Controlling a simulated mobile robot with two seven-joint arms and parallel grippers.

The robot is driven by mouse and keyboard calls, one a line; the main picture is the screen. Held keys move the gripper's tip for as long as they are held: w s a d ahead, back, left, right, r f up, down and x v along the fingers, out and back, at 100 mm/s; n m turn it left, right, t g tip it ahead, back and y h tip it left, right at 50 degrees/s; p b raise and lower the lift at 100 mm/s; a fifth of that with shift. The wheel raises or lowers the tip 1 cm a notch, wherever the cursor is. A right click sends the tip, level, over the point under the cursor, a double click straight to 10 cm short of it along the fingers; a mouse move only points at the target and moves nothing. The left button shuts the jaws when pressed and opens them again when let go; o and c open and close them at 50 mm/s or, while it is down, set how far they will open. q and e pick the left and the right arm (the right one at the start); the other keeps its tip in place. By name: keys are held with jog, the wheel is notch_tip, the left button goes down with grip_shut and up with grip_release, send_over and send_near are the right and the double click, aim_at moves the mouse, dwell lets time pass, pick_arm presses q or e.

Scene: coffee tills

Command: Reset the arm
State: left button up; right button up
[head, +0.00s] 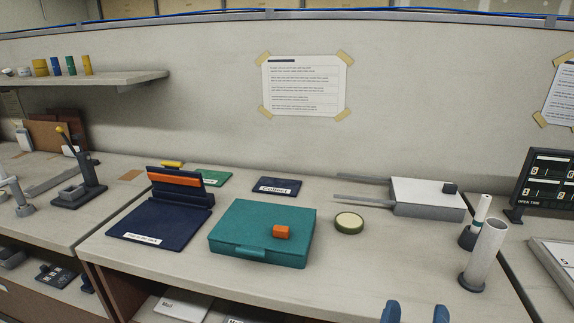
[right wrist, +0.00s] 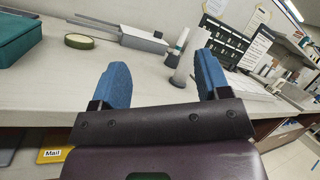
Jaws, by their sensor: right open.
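My right gripper (head: 415,314) shows at the bottom edge of the head view as two blue fingertips, spread apart with nothing between them. In the right wrist view its blue fingers (right wrist: 160,85) stand open and empty in front of the counter edge. My left gripper is in neither view. A teal box (head: 258,229) with a front handle sits on the counter, with a small orange block (head: 281,232) on its lid. The right gripper is apart from these, to the right and nearer.
A dark blue tray (head: 160,222) lies left of the teal box. A round green-rimmed disc (head: 349,223), a grey device with prongs (head: 428,197) and a tall grey cylinder (head: 485,255) stand to the right. The counter (head: 370,265) in front of the disc is clear.

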jog(key=a+n+t+y, duration=0.5)
jog(key=n+y, duration=0.7)
jog(key=n, duration=0.7)
notch_tip(320, 180, down, 6)
jog(key=a+n+g+y, duration=0.2)
jog(key=n+g+y, duration=0.35)
jog(key=n, duration=0.65)
jog(key=s+d+f+n+g+h+p, duration=0.1)
jog(key=s+d+f+n+g+h, duration=0.1)
jog(key=s+d+f+g+h, duration=0.2)
jog(key=s+d+f+n+g+h+p, duration=0.2)
jog(key=s+d+f+n+g+h, duration=0.1)
jog(key=s+d+f, duration=0.7)
notch_tip(320, 180, down, 5)
jog(key=shift+s+d+r+g+h, duration=0.1)
jog(key=shift+s+d+g+h, duration=0.25)
jog(key=shift+g, duration=0.4)
jog(key=shift+a, duration=0.1)
